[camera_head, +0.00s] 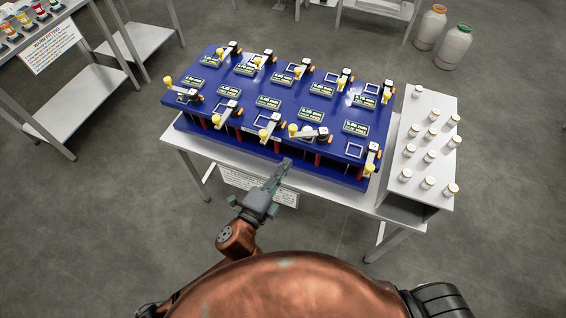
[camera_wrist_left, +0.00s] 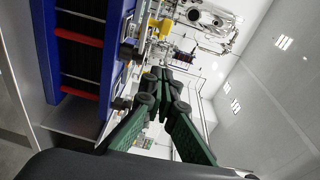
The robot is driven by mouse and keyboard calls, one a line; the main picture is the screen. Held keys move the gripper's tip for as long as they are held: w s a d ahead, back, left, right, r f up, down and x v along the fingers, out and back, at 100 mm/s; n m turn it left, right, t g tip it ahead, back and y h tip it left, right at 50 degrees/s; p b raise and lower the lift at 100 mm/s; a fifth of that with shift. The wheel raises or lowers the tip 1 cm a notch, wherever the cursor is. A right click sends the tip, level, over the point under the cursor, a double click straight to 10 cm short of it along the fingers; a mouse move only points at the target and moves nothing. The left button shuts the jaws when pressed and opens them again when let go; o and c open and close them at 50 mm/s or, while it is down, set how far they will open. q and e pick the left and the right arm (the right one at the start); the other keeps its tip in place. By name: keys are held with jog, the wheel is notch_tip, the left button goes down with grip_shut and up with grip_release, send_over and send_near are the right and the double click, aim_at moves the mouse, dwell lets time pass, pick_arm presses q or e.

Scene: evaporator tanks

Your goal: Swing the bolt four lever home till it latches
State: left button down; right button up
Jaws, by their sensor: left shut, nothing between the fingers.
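A blue bank (camera_head: 285,95) carries two rows of small levers with yellow knobs, each beside a green-framed label plate. The plate text is too small to read, so I cannot tell bolt four by number. In the front row, the fourth lever from the left (camera_head: 308,132) lies sideways with its knob to the left; the second lever (camera_head: 228,112) slants toward the front. My left gripper (camera_head: 286,163) is shut and empty, just in front of the bank, below that fourth lever.
The bank stands on a grey table (camera_head: 215,145) with a sign on its front. A white stand (camera_head: 415,160) with several capped jars is at the right. Shelving (camera_head: 70,95) is at the left, and two large jars (camera_head: 432,25) stand behind on the open floor.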

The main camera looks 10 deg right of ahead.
pick_arm(q)
jog(key=w+d+b, duration=0.1)
jog(key=w+d, duration=0.3)
jog(key=w, duration=0.5)
jog(key=shift+w+d+f+b, duration=0.2)
jog(key=shift+d+f+b, duration=0.05)
jog(key=shift+f+b, duration=0.05)
pick_arm(e)
jog(key=shift+s+f, duration=0.3)
jog(key=shift+f, duration=0.55)
pick_arm(q)
jog(key=shift+a, duration=0.1)
pick_arm(e)
jog(key=shift+r, duration=0.1)
